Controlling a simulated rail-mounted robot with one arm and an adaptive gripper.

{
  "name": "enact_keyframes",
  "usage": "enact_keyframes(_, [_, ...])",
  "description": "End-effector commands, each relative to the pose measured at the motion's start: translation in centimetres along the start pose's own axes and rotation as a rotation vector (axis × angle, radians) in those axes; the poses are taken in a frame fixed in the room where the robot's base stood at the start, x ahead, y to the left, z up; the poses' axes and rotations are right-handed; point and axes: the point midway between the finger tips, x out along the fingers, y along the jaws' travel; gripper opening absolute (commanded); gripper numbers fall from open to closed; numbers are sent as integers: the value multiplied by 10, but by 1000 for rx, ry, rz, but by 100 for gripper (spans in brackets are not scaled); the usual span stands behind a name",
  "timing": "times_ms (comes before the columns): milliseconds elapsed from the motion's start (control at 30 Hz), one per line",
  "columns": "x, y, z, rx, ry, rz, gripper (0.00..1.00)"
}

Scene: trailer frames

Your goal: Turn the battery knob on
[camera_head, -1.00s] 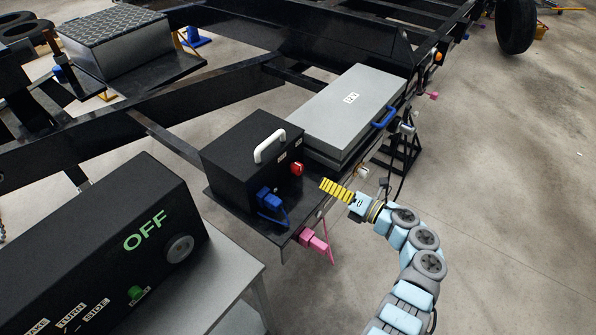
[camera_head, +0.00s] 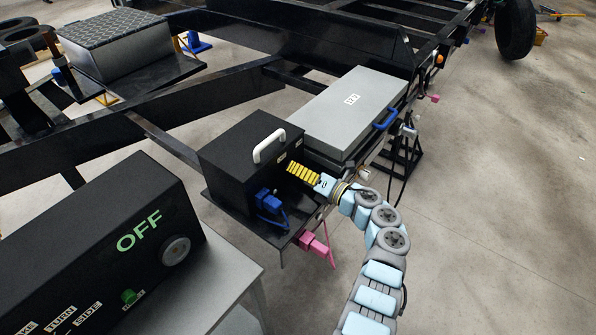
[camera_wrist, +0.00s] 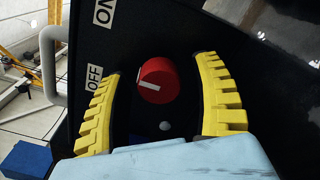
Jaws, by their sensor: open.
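The red battery knob (camera_wrist: 158,80) is on the black box face in the wrist view. Its white line points left, toward the OFF label (camera_wrist: 95,78); an ON label (camera_wrist: 103,13) sits higher up. My gripper (camera_wrist: 161,65) is open, with one yellow finger on each side of the knob and a gap to both. In the head view my gripper (camera_head: 290,166) reaches the right side of the black battery box (camera_head: 232,152), and its fingers hide the knob.
A white handle (camera_head: 269,147) tops the battery box. A blue plug (camera_head: 268,200) and a pink plug (camera_head: 313,244) sit below the gripper. A grey case (camera_head: 345,112) stands behind. A black panel marked OFF (camera_head: 120,225) is at front left.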

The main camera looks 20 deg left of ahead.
Motion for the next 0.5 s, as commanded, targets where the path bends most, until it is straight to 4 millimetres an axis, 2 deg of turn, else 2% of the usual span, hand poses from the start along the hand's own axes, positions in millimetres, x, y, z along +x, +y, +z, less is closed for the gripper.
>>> enact_keyframes(67, [0, 0, 0, 0, 0, 0, 65])
enact_keyframes(300, [0, 0, 0, 0, 0, 0, 1])
enact_keyframes(500, [0, 0, 0, 1, 1, 0, 0])
